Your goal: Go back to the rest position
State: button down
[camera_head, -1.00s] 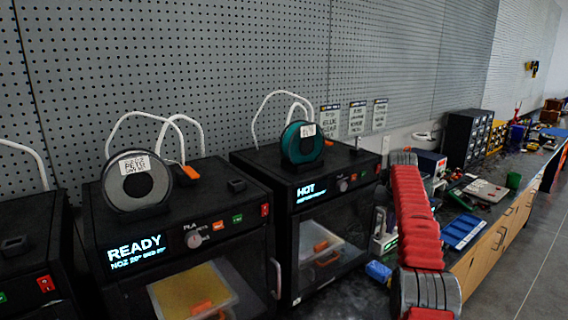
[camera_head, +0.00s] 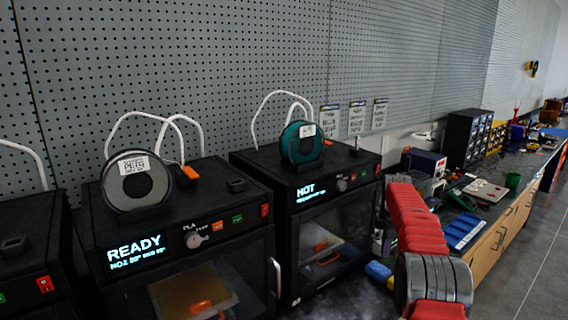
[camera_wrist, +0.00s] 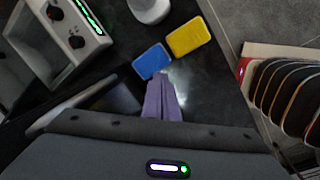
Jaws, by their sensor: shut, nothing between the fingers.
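My gripper (camera_wrist: 163,97) shows in the wrist view as purple fingers pressed together, with nothing between them. It is above the dark bench top (camera_wrist: 208,95), and its tips point toward a blue block (camera_wrist: 152,61) and a yellow block (camera_wrist: 188,36). In the head view my red and grey arm stands at the right, in front of the bench; the gripper itself is not visible there.
Two black printers, one reading READY (camera_head: 110,222) and one with a teal spool (camera_head: 302,144), stand left of my arm. A blue tray (camera_head: 463,231) lies on the bench to the right. The wrist view shows a grey device with knobs (camera_wrist: 62,38) at upper left and dark rounded items (camera_wrist: 290,92) at right. The grey floor (camera_head: 535,255) is clear.

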jog(key=s+a+r+m+t, duration=0.1)
jog(key=s+a+r+m, duration=0.3)
jog(key=s, duration=1.2)
jog(key=s+a+r+m+t, duration=0.1)
jog(key=s+a+r+m, duration=0.4)
jog(key=s, duration=1.2)
jog(key=s+a+r+m+t, duration=0.2)
jog(key=s+a+r+m, duration=0.2)
jog(key=s, duration=1.2)
jog(key=a+m, duration=0.3)
jog(key=a, duration=0.2)
jog(key=shift+s+a+r+m+y, duration=0.25)
jog(key=shift+s+a+m+y, duration=0.05)
jog(key=shift+s, duration=0.1)
